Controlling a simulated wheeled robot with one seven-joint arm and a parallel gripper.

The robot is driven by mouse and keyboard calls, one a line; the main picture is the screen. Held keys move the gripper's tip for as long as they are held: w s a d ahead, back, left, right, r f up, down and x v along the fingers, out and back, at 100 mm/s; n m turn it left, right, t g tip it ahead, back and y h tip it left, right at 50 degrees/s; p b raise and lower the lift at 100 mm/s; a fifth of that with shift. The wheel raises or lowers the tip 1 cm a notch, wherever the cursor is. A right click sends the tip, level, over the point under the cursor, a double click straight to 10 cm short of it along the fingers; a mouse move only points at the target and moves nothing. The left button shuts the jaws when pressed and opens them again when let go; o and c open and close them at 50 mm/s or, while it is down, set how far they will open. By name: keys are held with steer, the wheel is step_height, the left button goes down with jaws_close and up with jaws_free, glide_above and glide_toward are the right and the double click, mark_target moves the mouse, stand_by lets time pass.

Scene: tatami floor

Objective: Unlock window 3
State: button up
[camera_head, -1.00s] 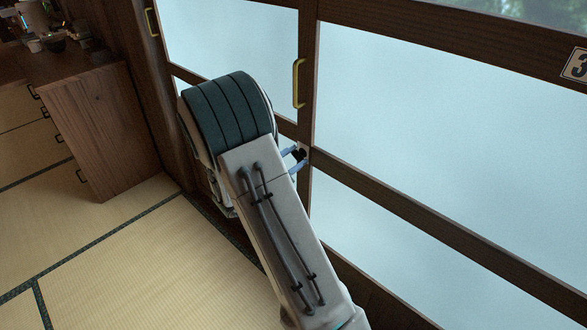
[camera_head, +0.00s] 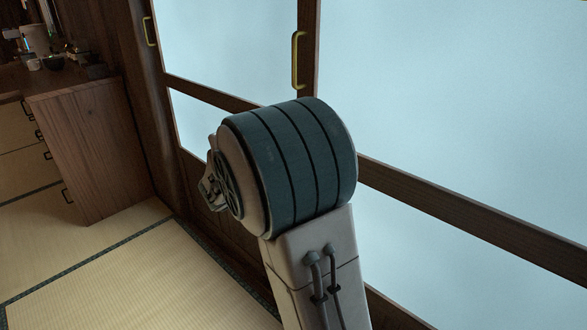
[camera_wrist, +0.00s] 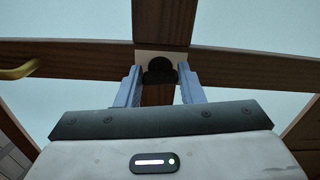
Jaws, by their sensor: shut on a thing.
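The sliding window (camera_head: 450,90) has frosted panes in a dark wood frame. In the wrist view, a dark round lock knob (camera_wrist: 159,70) sits on a pale plate (camera_wrist: 178,60) where the vertical post meets the horizontal rail. My gripper (camera_wrist: 159,82) has one blue-grey finger on each side of the knob and is shut on it. In the head view my arm hides the gripper and the knob.
A brass handle (camera_head: 297,60) is on the window post above my arm, and another (camera_head: 150,31) is farther left. A wooden cabinet (camera_head: 95,140) with items on top stands at left. The tatami floor (camera_head: 130,285) between is clear.

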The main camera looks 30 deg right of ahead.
steer(key=shift+f+m+b, duration=0.15)
steer(key=shift+m+b, duration=0.65)
steer(key=shift+b, duration=0.4)
steer(key=o, duration=1)
steer(key=p+v, duration=0.2)
steer(key=v, duration=1.2)
steer(key=shift+p, duration=0.35)
steer(key=shift+d, duration=0.1)
